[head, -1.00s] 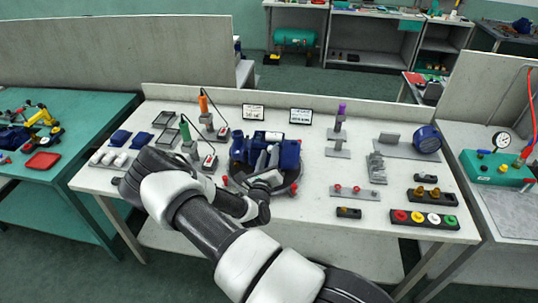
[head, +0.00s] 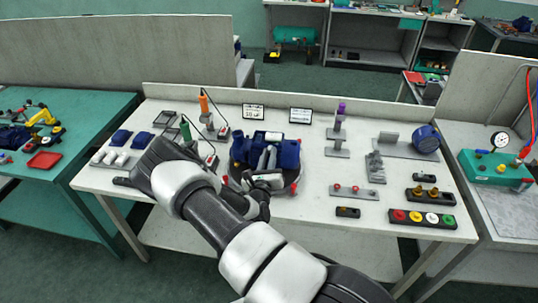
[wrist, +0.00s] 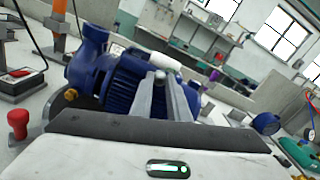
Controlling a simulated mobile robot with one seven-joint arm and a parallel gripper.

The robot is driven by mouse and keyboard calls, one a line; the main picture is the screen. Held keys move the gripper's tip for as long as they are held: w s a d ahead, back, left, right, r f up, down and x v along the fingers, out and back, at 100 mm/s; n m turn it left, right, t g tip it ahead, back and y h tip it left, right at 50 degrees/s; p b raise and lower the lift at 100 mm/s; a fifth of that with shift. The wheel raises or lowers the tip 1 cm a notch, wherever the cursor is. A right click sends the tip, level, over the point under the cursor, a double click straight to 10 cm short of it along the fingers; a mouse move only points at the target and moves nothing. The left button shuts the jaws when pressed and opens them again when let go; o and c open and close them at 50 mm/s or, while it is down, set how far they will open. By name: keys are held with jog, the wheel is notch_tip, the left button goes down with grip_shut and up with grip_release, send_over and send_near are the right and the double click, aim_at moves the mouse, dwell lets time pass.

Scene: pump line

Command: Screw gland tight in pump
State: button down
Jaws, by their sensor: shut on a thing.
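The blue pump (head: 284,152) sits on a dark round base in the middle of the white bench. In the wrist view the pump (wrist: 118,84) has a ribbed body and a flanged pipe at its left. My gripper (head: 266,160) reaches the front of the pump. In the wrist view my gripper (wrist: 161,80) has its two grey fingers close together against the pump. It is shut on a small part at the tips, taken to be the gland; the fingers and the angle hide most of it, and how deep it sits cannot be told.
Red knobs stand around the pump base; one red knob (wrist: 18,122) is close at left. Tools with an orange handle (head: 204,104) and a green handle (head: 186,131) stand left of the pump. A strip of coloured caps (head: 423,219) lies front right. A low wall backs the bench.

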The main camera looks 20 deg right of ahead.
jog(key=m, duration=0.3)
jog(key=shift+p, duration=0.4)
jog(key=shift+m, duration=2)
jog(key=shift+m, duration=1.1)
jog(key=c, duration=1.8)
grip_release()
jog(key=shift+o, duration=0.2)
jog(key=shift+n, duration=1.7)
